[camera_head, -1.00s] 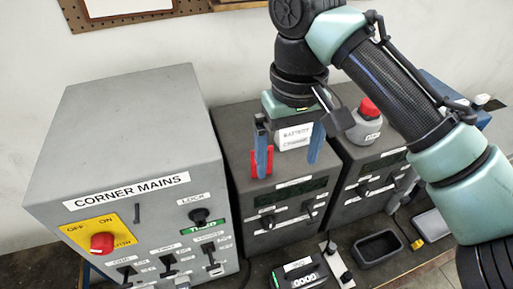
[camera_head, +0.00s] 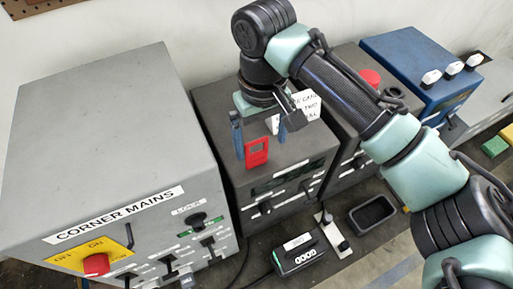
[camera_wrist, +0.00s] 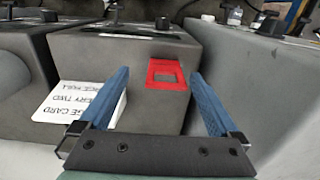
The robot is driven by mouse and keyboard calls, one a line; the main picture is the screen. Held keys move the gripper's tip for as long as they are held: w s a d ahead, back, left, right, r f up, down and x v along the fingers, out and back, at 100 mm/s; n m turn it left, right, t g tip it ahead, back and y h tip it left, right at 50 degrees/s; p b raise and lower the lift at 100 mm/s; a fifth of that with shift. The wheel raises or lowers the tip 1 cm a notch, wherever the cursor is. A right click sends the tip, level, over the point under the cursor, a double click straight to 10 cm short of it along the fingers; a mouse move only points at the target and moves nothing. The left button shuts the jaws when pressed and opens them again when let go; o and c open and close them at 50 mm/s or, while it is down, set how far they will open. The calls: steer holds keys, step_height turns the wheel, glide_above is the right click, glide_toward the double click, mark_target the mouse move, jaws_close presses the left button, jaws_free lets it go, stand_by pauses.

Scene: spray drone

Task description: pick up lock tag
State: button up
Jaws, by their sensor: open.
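The red lock tag (camera_head: 257,158), flat with a rectangular opening, is on the dark grey box in the middle. In the wrist view the red tag (camera_wrist: 168,86) lies ahead of and between the blue fingers, nearer the right one. My gripper (camera_head: 256,143) is open and empty above the box top; its blue fingers frame part of the tag in the head view. In the wrist view my gripper (camera_wrist: 160,75) points toward the tag. I cannot tell whether a finger touches it.
A white printed card (camera_wrist: 78,105) lies beside the left finger. The large CORNER MAINS cabinet (camera_head: 90,130) stands to the left. A black tray (camera_head: 372,214) is in front.

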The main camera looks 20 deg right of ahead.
mark_target(256, 152)
steer(key=shift+w+a+f+p, duration=0.15)
steer(key=shift+f+p, duration=0.35)
steer(key=shift+p, duration=0.05)
steer(key=shift+w+a+f+p, duration=0.15)
steer(key=shift+f+p, duration=0.4)
steer(key=shift+f, duration=0.6)
steer(key=shift+s+a+f+p, duration=0.1)
steer(key=shift+f+p, duration=0.4)
steer(key=shift+f, duration=0.6)
steer(key=c, duration=1.4)
steer(key=shift+r, duration=0.15)
step_height(256, 152, up, 10)
steer(key=b, duration=0.4)
